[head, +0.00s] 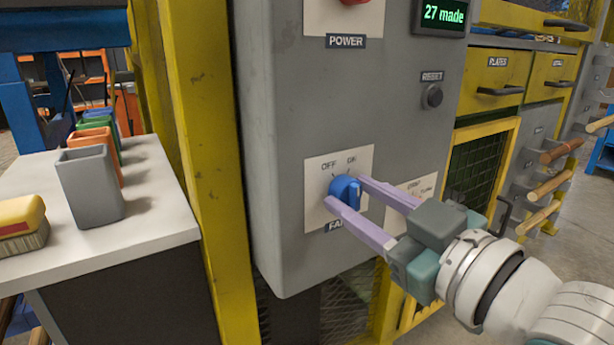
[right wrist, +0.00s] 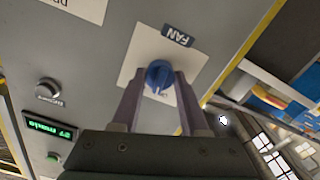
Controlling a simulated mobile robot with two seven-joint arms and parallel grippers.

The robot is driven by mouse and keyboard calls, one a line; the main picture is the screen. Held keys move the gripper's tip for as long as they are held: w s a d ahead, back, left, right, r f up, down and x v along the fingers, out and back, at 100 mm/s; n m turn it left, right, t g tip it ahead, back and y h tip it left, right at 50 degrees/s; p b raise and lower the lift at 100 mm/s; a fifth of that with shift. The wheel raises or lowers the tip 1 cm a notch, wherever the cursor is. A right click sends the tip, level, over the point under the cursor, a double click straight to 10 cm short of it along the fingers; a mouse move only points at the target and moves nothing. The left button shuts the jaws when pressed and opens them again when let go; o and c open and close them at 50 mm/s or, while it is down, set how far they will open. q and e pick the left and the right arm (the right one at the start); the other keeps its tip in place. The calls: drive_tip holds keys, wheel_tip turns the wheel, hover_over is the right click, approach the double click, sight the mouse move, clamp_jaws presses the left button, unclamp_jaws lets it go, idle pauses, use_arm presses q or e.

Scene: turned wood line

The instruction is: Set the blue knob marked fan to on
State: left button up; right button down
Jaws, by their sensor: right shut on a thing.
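The blue fan knob (head: 345,190) sits on a white plate (head: 316,197) low on the grey control cabinet. OFF and ON are printed above the knob, and the FAN label (head: 334,226) below it is partly covered by a finger. My right gripper (head: 345,190) is shut on the knob, one lilac finger on each side. The right wrist view also shows the knob (right wrist: 158,75) between the fingers, with a pale mark on its edge. I cannot clearly tell which setting the mark points to. My left gripper is out of view.
Above are a black RESET button (head: 432,96), a POWER plate (head: 343,14) and a green display (head: 441,16). A second small plate (head: 411,190) is beside the fan plate, behind my gripper. A yellow post (head: 196,150) and a table (head: 130,235) with cups stand left.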

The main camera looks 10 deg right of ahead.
drive_tip(key=m+p, duration=0.2)
drive_tip(key=m, duration=0.1)
drive_tip(key=shift+r+m, duration=0.1)
drive_tip(key=shift+m, duration=0.3)
drive_tip(key=shift+m+p, duration=0.8)
drive_tip(key=shift+m, duration=1)
drive_tip(key=shift+f, duration=0.2)
drive_tip(key=shift+c, duration=2.1)
unclamp_jaws()
drive_tip(key=shift+s+r, duration=0.1)
